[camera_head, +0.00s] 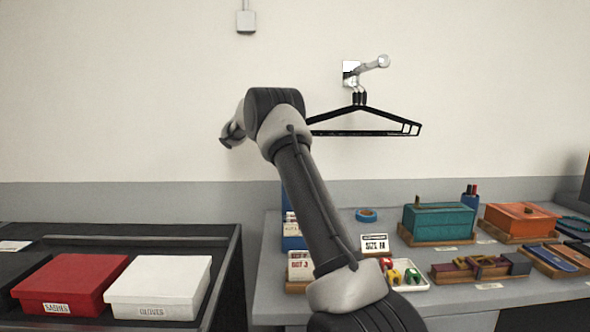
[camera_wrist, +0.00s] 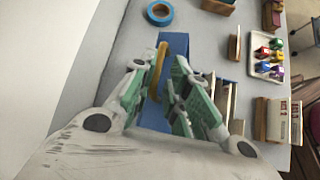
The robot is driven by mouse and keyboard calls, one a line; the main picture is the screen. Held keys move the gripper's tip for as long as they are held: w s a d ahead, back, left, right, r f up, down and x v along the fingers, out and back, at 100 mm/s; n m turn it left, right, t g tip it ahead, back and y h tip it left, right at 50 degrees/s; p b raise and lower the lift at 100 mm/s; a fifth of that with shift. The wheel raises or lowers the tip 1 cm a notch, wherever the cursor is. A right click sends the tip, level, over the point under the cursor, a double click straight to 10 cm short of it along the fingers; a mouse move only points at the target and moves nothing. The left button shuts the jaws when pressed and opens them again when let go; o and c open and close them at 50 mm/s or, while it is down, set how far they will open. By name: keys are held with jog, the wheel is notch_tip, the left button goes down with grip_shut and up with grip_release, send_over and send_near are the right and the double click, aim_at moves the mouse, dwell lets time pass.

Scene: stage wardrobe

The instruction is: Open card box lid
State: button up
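In the wrist view, my gripper (camera_wrist: 160,68) has its two green-padded fingers apart. A yellow-tan curved handle-like piece (camera_wrist: 160,62) lies between them, nearer the left finger; I cannot tell if it touches. Below it is a blue surface (camera_wrist: 177,42), partly hidden by the fingers. Upright cards or dividers (camera_wrist: 226,100) stand beside the blue surface. In the head view, a blue box part with cards (camera_head: 291,240) shows left of my arm, which hides most of it. My fingers are not clearly seen there. Which part is the lid is hard to tell.
On the grey table are a blue tape roll (camera_head: 366,215), a SIZE 18 card (camera_head: 375,243), a teal box (camera_head: 440,222), an orange box (camera_head: 520,219) and a tray of coloured items (camera_head: 402,277). Red (camera_head: 70,282) and white (camera_head: 160,286) boxes stand left. Black hangers (camera_head: 364,129) hang on the wall.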

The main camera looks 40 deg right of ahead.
jog(key=shift+o, duration=0.6)
jog(key=v, duration=1.2)
jog(key=shift+f, duration=0.1)
